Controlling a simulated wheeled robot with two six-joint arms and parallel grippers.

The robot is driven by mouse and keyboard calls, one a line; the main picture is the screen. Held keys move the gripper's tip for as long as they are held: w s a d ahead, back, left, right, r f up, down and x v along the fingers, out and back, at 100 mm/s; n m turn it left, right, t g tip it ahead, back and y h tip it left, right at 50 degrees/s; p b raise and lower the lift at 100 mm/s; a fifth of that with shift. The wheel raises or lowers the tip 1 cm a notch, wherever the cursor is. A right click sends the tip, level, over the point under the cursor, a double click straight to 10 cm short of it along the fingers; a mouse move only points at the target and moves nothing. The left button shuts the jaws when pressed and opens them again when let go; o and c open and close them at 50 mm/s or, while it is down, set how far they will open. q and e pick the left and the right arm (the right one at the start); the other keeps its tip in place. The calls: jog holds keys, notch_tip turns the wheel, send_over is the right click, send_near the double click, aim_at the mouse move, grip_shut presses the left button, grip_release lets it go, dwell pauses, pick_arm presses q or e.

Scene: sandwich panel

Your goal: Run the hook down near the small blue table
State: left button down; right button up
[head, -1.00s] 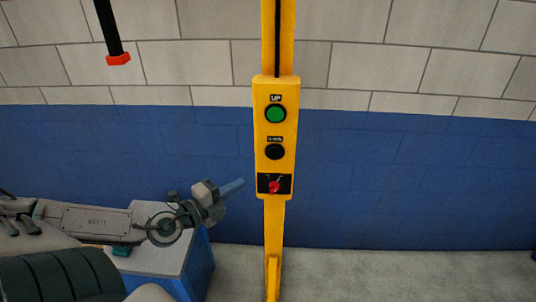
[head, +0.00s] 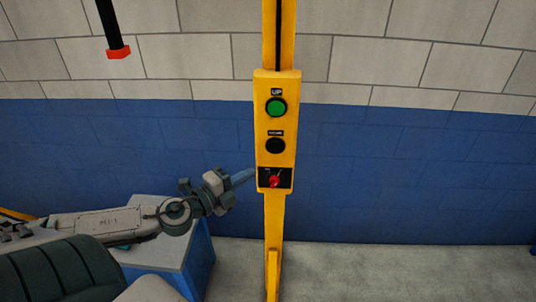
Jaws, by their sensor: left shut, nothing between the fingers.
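A yellow control panel (head: 263,125) on a yellow post carries a green button (head: 276,107) labelled UP. Below it are a black button (head: 275,146) with a label too small to read, and a red switch (head: 275,181) on a black plate. My left gripper (head: 243,177) is shut and empty, its blue-grey tip beside the panel's lower left edge; I cannot tell if it touches. The small blue table (head: 200,265) with a grey top stands at lower left, partly hidden by my arm. A black hanging bar with a red end (head: 118,53) is at upper left; no hook shape is clear.
The yellow post (head: 274,225) runs down to the grey floor (head: 400,270), which is clear on the right. Behind is a wall (head: 420,150), blue below and pale blocks above.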

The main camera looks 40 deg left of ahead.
pick_arm(q)
jog(key=w, duration=0.1)
jog(key=b, duration=1)
send_near(279, 148)
jog(key=w+d, duration=0.2)
jog(key=d, duration=0.2)
jog(key=shift+w+a+b, duration=0.25)
jog(key=shift+w+a, duration=0.4)
jog(key=shift+w, duration=0.3)
jog(key=shift+w+a+b, duration=0.25)
jog(key=shift+w+a, duration=0.45)
jog(key=shift+w, duration=0.2)
